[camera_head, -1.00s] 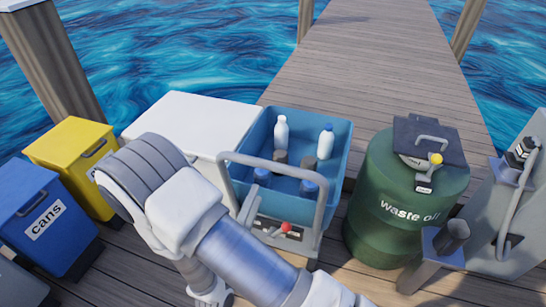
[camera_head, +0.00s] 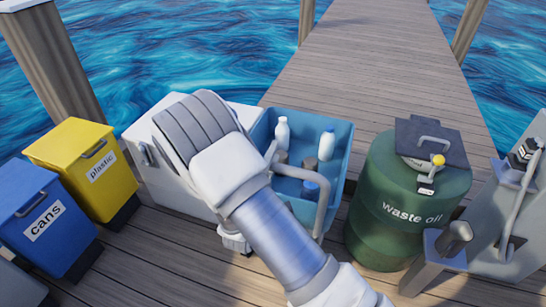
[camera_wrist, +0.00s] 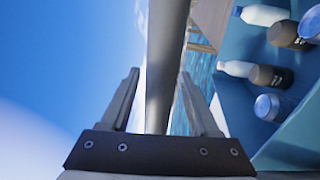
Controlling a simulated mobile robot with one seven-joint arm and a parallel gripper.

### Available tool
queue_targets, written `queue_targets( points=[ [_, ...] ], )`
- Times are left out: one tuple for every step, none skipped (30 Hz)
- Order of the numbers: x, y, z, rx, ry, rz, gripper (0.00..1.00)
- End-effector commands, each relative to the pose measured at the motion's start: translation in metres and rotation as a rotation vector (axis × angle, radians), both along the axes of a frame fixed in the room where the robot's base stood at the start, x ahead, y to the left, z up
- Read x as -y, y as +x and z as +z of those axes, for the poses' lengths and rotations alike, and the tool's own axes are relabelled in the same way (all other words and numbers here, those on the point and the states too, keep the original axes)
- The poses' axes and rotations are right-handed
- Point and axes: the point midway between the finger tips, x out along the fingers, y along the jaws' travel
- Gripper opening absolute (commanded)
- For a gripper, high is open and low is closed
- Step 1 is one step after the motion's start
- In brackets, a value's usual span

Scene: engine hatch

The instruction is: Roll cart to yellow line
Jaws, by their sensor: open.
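The cart has a blue tray (camera_head: 338,160) with several bottles in it and a grey tubular handle (camera_head: 323,200) along its near side. My arm covers the left part of the handle and the cart's near face in the head view. In the wrist view the handle bar (camera_wrist: 162,60) runs between the two fingers of my gripper (camera_wrist: 159,75), which is open. Whether a finger touches the bar I cannot tell. Bottles in the blue tray (camera_wrist: 232,110) show at the right of that view. No yellow line is visible.
A white box (camera_head: 165,180) stands left of the cart. A yellow plastic bin (camera_head: 70,145) and a blue cans bin (camera_head: 25,200) are further left. A green waste oil drum (camera_head: 375,215) stands close on the right, beside grey equipment (camera_head: 500,225). Open dock planks (camera_head: 375,60) stretch beyond, with water alongside.

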Motion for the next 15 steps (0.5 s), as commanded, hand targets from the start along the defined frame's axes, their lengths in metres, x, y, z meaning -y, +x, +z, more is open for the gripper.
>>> queue_targets(
  points=[
    [0.0,0.0,0.0001,0.0,0.0,0.0,0.62],
    [0.0,-0.0001,0.0001,0.0,0.0,0.0,0.62],
    [0.0,-0.0001,0.0001,0.0,0.0,0.0,0.56],
    [-0.0001,-0.0002,0.0001,0.0,0.0,0.0,0.51],
    [-0.0001,-0.0002,0.0001,0.0,0.0,0.0,0.46],
    [0.0,-0.0002,0.0001,0.0,0.0,0.0,0.38],
    [0.0,-0.0002,0.0,0.0,0.0,0.0,0.33],
    [0.0,-0.0003,-0.0001,0.0,0.0,0.0,0.28],
    [0.0,-0.0003,-0.0001,0.0,0.0,0.0,0.2],
    [0.0,-0.0003,-0.0001,0.0,0.0,0.0,0.15],
    [0.0,-0.0003,-0.0001,0.0,0.0,0.0,0.1],
    [0.0,-0.0004,-0.0001,0.0,0.0,0.0,0.02],
    [0.0,-0.0004,-0.0001,0.0,0.0,0.0,0.0],
    [0.0,-0.0004,-0.0001,0.0,0.0,0.0,0.0],
    [0.0,-0.0004,-0.0001,0.0,0.0,0.0,0.0]
  ],
)
